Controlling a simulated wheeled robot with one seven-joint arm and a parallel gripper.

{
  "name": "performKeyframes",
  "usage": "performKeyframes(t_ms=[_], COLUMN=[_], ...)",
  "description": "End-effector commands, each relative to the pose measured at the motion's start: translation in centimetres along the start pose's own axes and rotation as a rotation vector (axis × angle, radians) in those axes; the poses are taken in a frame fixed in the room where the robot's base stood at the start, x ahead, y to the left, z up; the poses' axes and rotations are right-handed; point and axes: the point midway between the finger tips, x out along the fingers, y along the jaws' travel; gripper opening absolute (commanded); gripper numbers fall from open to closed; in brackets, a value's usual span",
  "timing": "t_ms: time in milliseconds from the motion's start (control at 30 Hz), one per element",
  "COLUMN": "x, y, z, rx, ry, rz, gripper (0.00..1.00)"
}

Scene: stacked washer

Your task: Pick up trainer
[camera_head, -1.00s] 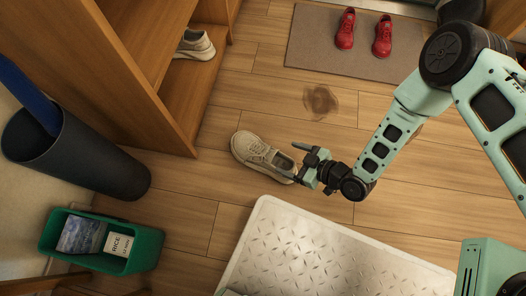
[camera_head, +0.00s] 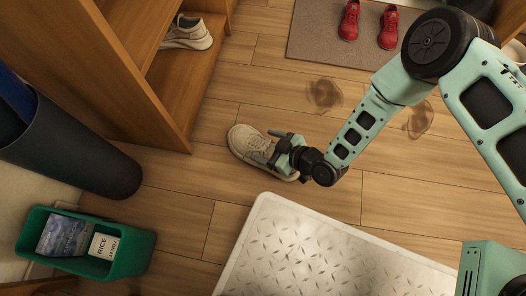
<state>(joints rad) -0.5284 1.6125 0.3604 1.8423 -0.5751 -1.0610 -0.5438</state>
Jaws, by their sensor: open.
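A beige trainer (camera_head: 245,138) lies on the wooden floor near the middle of the view, its toe toward the upper left. My gripper (camera_head: 265,148) is open and over the heel half of the trainer, with its fingers pointing left. The gripper hides part of the shoe's opening and heel. I cannot tell whether the fingers touch the shoe. A similar pale trainer (camera_head: 190,36) sits on the lower shelf of the wooden rack at the upper left.
A wooden rack (camera_head: 135,75) stands at the left. A metal tread plate (camera_head: 300,250) lies in front. A green bin (camera_head: 130,255) holding packets and a dark cylinder (camera_head: 80,150) stand lower left. Red shoes (camera_head: 388,28) rest on a mat (camera_head: 330,45). Dark stains (camera_head: 323,94) mark the floor.

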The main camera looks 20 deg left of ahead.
Motion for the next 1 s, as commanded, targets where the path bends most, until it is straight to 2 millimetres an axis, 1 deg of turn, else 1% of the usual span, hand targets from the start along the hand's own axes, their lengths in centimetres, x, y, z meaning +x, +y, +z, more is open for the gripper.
performKeyframes(t_ms=[100,167,200,267,300,367,400,567,667,767,1000], x=[-0.1,-0.1,-0.1,-0.1,-0.1,-0.1,-0.1,-0.1,-0.3,-0.9,-3.2], y=[0.0,0.0,0.0,0.0,0.0,0.0,0.0,0.0,0.0,0.0,0.0], z=[-0.1,-0.1,-0.1,-0.1,-0.1,-0.1,-0.2,-0.2,-0.6,-1.8,-6.0], rx=[0.0,0.0,0.0,0.0,0.0,0.0,0.0,0.0,0.0,-0.001,-0.001], ry=[0.0,0.0,0.0,0.0,0.0,0.0,0.002,0.002,0.002,0.003,0.004], rz=[0.0,0.0,0.0,0.0,0.0,0.0,0.001,0.001,0.001,0.001,0.001], gripper=[0.79,0.63,0.52,0.35,0.24,0.07,0.02,0.01,0.01,0.01,0.01])
